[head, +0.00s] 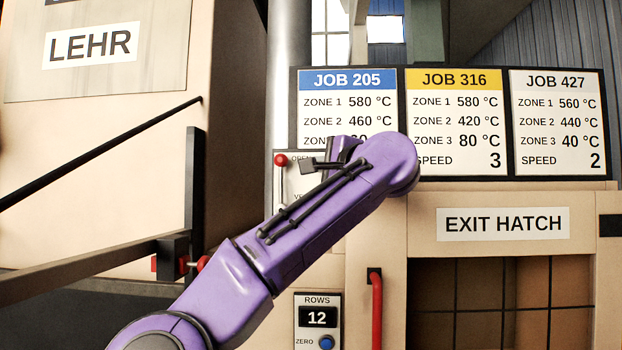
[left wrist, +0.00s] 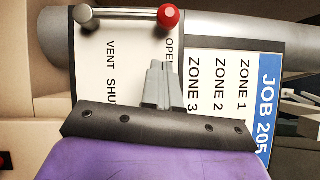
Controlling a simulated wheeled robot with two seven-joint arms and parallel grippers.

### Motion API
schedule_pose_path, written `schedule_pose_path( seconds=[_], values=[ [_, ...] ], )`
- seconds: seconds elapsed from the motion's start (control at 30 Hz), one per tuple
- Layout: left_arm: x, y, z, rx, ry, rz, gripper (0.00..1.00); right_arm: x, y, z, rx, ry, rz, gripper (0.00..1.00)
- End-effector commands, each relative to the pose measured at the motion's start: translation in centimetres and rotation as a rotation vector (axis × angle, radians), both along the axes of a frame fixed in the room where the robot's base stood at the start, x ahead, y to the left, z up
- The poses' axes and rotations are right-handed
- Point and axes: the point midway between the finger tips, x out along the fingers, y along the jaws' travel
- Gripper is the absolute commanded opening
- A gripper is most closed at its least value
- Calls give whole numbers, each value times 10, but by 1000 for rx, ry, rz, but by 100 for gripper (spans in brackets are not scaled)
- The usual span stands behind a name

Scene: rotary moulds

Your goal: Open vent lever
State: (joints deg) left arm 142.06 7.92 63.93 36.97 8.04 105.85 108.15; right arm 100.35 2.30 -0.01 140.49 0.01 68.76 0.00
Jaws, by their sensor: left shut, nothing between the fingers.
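The vent lever (head: 281,160) has a red ball knob and stands upright on a white panel, with its knob at the top beside the OPEN lettering. In the left wrist view the picture is turned; the red knob of the lever (left wrist: 168,16) is at the OPEN end and the metal rod runs left to a grey pivot. The vent panel (left wrist: 105,75) reads OPEN, VENT and SHUT. My left gripper (head: 306,166) is just right of the knob in the head view. It also shows in the left wrist view (left wrist: 157,65), its fingers shut and empty, apart from the knob.
The job board (head: 505,122) stands behind my forearm, which hides part of it. An exit hatch (head: 503,223) is at the right, with a red handle (head: 376,310) left of it. A rows counter (head: 317,318) is below my arm. The lehr wall (head: 90,110) fills the left.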

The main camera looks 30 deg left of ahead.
Motion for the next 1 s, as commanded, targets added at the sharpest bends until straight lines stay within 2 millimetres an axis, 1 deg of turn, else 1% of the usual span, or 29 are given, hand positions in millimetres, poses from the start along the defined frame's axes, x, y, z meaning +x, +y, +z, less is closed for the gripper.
schedule_pose_path(
  seconds=[0.03,0.1,0.2,0.3,0.4,0.53,1.0],
  values=[
    [-9,-12,-7,2,-6,-1,0,0,0,-15,0,-1,0,43],
    [-18,-27,-8,2,-6,-2,0,0,0,-21,0,-1,0,43],
    [-29,-47,-10,2,-6,-3,0,0,0,-27,0,0,0,43],
    [-37,-63,-10,2,-6,-4,0,0,0,-31,0,0,0,43],
    [-43,-72,-11,0,-3,-3,0,0,0,-33,0,0,0,43],
    [-46,-77,-11,1,-2,-3,0,0,0,-34,0,0,0,43],
    [-46,-77,-10,2,-1,-2,0,0,0,-33,1,0,0,43]
  ],
)
